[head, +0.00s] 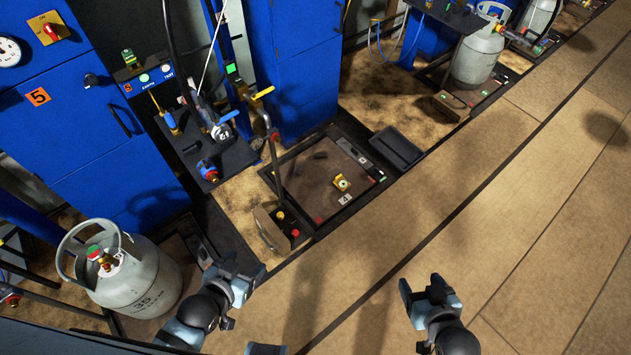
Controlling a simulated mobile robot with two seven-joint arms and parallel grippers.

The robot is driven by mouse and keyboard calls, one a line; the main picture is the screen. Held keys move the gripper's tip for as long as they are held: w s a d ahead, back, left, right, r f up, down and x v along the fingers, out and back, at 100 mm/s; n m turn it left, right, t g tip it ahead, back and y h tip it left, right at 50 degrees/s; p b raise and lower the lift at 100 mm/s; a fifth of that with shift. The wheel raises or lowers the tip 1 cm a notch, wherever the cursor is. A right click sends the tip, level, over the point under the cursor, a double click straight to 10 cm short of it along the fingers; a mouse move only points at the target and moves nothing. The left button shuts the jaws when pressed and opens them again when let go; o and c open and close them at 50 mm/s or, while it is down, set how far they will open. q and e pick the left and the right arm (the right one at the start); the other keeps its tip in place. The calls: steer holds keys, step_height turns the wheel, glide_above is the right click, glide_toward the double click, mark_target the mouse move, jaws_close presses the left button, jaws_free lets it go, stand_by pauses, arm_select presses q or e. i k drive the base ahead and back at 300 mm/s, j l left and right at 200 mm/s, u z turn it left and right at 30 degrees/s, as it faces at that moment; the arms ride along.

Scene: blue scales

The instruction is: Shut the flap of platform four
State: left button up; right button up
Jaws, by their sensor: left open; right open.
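Platform four (318,180) is a dark, framed square plate set in the floor at the middle, marked with a "4" label. At its near left corner, a small brownish flap (268,229) appears raised, with red and green buttons (293,235) exposed beside it. My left gripper (236,268) is open, a little below and left of the flap, and appears apart from it. My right gripper (431,287) is open and empty over the floor at the lower right, well away from the platform.
A grey gas cylinder (134,277) marked 35 stands at the lower left, near my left arm. Blue cabinets (75,95) line the back, with a dark shelf (215,150) and hoses. A dark tray (397,148) lies right of the platform. The tan floor (500,210) at right is clear.

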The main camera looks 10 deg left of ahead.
mark_target(279, 239)
steer(key=u, duration=0.85)
steer(key=i+z, duration=0.45)
steer(key=i+j+z, duration=0.1)
steer(key=i+z, duration=0.15)
steer(key=z, duration=0.2)
